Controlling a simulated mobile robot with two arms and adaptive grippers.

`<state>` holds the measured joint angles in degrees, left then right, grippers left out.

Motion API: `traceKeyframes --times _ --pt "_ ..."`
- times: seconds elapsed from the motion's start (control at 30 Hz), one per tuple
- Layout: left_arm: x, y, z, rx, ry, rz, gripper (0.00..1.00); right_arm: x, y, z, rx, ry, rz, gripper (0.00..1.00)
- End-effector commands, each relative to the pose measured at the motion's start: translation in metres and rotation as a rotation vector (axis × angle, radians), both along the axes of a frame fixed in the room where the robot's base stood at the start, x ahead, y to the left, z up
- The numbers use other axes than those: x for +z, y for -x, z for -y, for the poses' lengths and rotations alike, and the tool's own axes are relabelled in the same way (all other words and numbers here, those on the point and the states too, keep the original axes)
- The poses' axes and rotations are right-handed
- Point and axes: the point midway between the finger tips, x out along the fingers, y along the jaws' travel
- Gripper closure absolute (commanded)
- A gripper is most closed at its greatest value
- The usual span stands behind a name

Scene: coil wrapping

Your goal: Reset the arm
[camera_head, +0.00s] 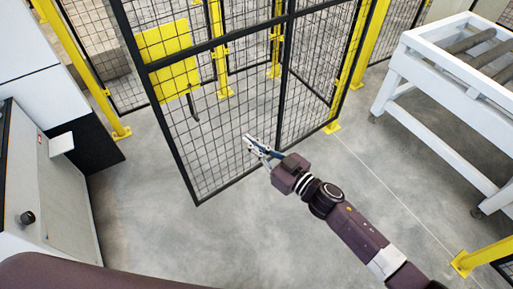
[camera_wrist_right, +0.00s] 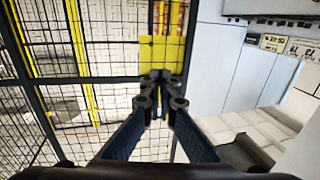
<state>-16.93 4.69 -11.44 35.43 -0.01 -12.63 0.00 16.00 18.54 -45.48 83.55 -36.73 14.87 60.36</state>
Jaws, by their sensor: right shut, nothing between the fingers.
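My right arm comes in from the lower right in the head view and reaches toward the middle. My right gripper (camera_head: 250,142) is shut and empty, held in the air in front of the black mesh gate. In the right wrist view the fingertips of the right gripper (camera_wrist_right: 160,88) meet, with nothing between them. Behind them is a yellow panel (camera_wrist_right: 153,48). My left gripper is not in view; a dark rounded shape at the lower left edge of the head view hides a little of the floor.
A black mesh gate (camera_head: 225,110) with a yellow panel (camera_head: 168,60) stands close by. A white roller conveyor (camera_head: 440,60) is at the right, and a white machine (camera_head: 45,185) at the left. Yellow posts (camera_head: 362,55) line the fence. The grey floor between is clear.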

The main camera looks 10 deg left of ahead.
Motion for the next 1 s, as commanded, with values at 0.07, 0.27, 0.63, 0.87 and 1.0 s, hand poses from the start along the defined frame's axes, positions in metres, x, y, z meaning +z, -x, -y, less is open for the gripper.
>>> traceKeyframes --times 0.07,0.27,0.63,0.87,1.0 --pt "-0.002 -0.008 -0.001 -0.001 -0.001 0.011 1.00 -0.002 0.007 0.008 -0.001 0.002 0.000 1.00" --pt "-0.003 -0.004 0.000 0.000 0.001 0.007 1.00 0.000 0.015 0.016 -0.001 0.000 -0.001 1.00" --pt "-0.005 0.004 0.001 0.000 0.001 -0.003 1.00 -0.054 0.000 0.048 -0.116 0.050 -0.068 1.00" --pt "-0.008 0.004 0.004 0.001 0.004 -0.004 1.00 -0.199 0.008 0.135 -0.369 0.216 -0.274 1.00" --pt "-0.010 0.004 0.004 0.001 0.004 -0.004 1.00 -0.286 0.047 0.187 -0.482 0.333 -0.421 1.00"
